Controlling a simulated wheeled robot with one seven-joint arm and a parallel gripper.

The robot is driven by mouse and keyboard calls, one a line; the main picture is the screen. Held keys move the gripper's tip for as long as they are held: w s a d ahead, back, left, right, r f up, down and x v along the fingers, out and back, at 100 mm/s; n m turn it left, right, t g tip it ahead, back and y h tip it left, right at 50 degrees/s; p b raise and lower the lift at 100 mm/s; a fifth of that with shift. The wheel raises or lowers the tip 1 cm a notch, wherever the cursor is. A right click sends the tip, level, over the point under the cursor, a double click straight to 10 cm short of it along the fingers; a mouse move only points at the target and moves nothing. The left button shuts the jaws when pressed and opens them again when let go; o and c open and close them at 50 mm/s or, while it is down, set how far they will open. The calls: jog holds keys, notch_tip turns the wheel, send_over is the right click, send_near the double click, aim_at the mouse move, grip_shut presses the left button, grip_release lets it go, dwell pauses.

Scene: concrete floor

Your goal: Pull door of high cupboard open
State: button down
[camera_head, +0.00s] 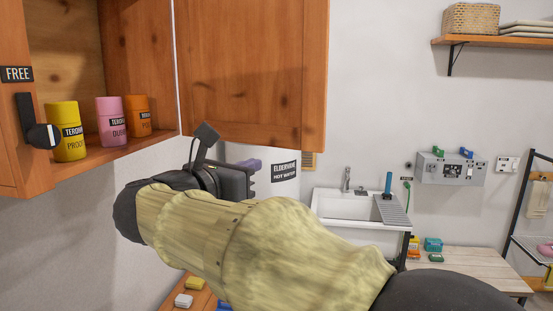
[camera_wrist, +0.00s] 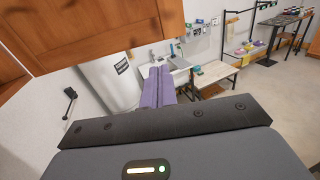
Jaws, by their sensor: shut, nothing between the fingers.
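The high cupboard (camera_head: 35,177) hangs at the upper left in the head view. Its wooden door (camera_head: 252,75) stands swung wide open, and the inside of the cupboard shows. A yellow can (camera_head: 66,132), a pink can (camera_head: 111,122) and an orange can (camera_head: 137,116) stand on the cupboard floor. My gripper (camera_head: 252,168) is just below the door's lower edge, shut and empty. In the wrist view its purple fingers (camera_wrist: 158,87) are together, with the door (camera_wrist: 90,30) above and to the left. I cannot tell whether the gripper touches the door.
A black latch (camera_head: 38,125) sits on the cupboard's front frame beside a FREE label. A white water heater (camera_head: 275,155) is behind the gripper. A sink (camera_head: 355,205), a wooden bench (camera_head: 465,268) and a shelf (camera_head: 500,42) lie to the right. Open floor (camera_wrist: 270,90) shows at right.

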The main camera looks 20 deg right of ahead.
jog(key=shift+d, duration=0.15)
jog(key=p, duration=0.8)
send_near(297, 146)
jog(key=x, duration=0.4)
jog(key=shift+w+d+r, duration=0.1)
jog(key=shift+w+d, duration=0.1)
jog(key=shift+d, duration=0.1)
jog(key=shift+b, duration=0.3)
